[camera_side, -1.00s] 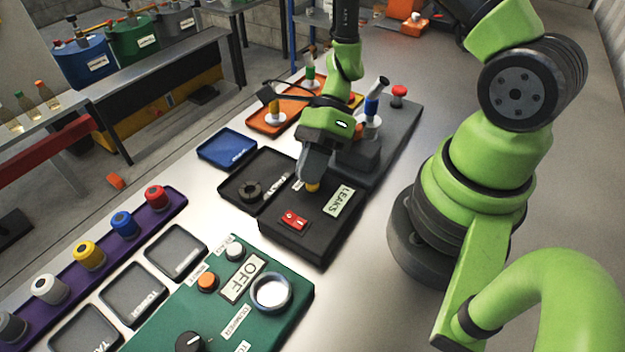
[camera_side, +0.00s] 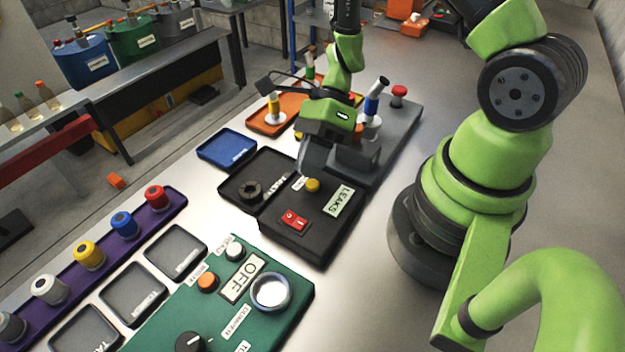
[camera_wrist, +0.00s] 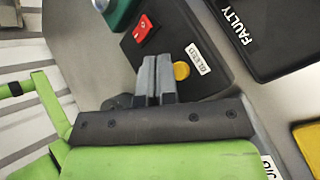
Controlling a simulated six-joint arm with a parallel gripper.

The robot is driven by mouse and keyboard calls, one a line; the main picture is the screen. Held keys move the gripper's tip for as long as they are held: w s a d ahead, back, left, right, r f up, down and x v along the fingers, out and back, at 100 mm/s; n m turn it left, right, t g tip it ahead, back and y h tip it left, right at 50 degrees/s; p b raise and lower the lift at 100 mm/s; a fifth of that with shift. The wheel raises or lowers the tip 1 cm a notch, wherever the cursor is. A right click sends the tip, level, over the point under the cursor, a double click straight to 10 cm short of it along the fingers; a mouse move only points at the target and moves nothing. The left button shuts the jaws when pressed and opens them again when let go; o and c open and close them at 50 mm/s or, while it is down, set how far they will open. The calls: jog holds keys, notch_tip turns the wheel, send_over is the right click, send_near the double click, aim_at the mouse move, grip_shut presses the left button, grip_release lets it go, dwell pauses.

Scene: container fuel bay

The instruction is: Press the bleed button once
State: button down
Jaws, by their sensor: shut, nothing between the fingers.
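The yellow round button (camera_side: 312,185) stands on the black panel box (camera_side: 310,246), with its whole top in view. In the wrist view the yellow button (camera_wrist: 181,71) sits beside a white label (camera_wrist: 198,59) that seems to read BLEED. A display (camera_side: 338,201) on the same box reads LEAKS. My gripper (camera_side: 304,168) is shut and empty, above and just behind the button in the side view.
A red rocker switch (camera_side: 294,220) is on the same box. A grey unit with a blue-collared plug (camera_side: 372,106) and red button (camera_side: 399,92) stands behind. A green panel (camera_side: 290,308) is in front.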

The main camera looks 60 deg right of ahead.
aim_at(310, 181)
jog(key=shift+r, duration=2.5)
jog(key=shift+r+n, duration=0.3)
jog(key=s+r+n+t+h, duration=0.3)
jog(key=s+r+n+t, duration=0.1)
jog(key=r+n, duration=0.5)
jog(key=s+d+r+n+t+h, duration=0.1)
jog(key=s+r+n+t+h, duration=0.2)
jog(key=r+n, duration=0.7)
jog(key=shift+s+d+n+t+h, duration=0.35)
jog(key=shift+n+t+h, duration=0.25)
jog(key=shift+n, duration=0.5)
jog(key=shift+r, duration=0.1)
